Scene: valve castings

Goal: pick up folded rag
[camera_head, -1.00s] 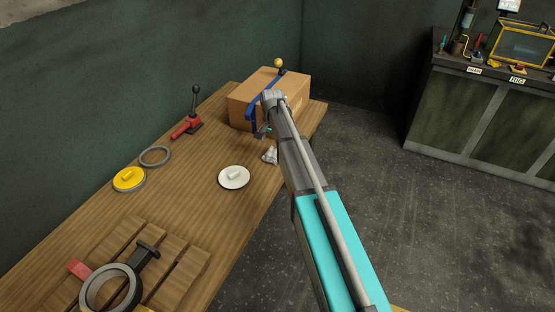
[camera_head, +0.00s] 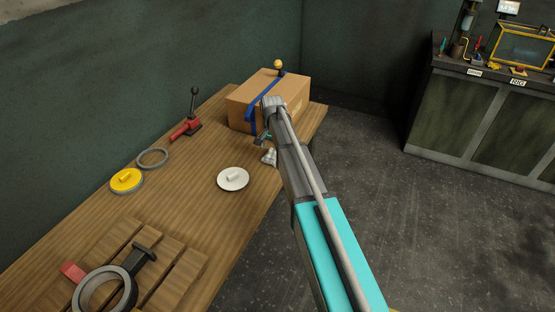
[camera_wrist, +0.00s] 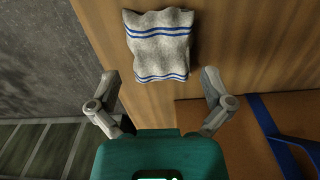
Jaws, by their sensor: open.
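The folded rag (camera_wrist: 159,50) is light grey with blue stripes and lies on the wooden table. In the wrist view it sits ahead of my gripper (camera_wrist: 160,82), between and beyond the two spread fingertips. My gripper is open and empty, and no finger touches the rag. In the head view only a small pale part of the rag (camera_head: 269,157) shows beside my arm, which hides the rest. My gripper's tip (camera_head: 264,138) is partly hidden there, close to the rag and in front of the cardboard box.
A cardboard box (camera_head: 293,97) with a blue strap stands just beyond the rag; it also shows in the wrist view (camera_wrist: 250,150). A white disc (camera_head: 233,179), a grey ring (camera_head: 153,158), a yellow disc (camera_head: 126,181) and a red-based lever (camera_head: 187,128) are on the table (camera_head: 200,225). The table edge is near.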

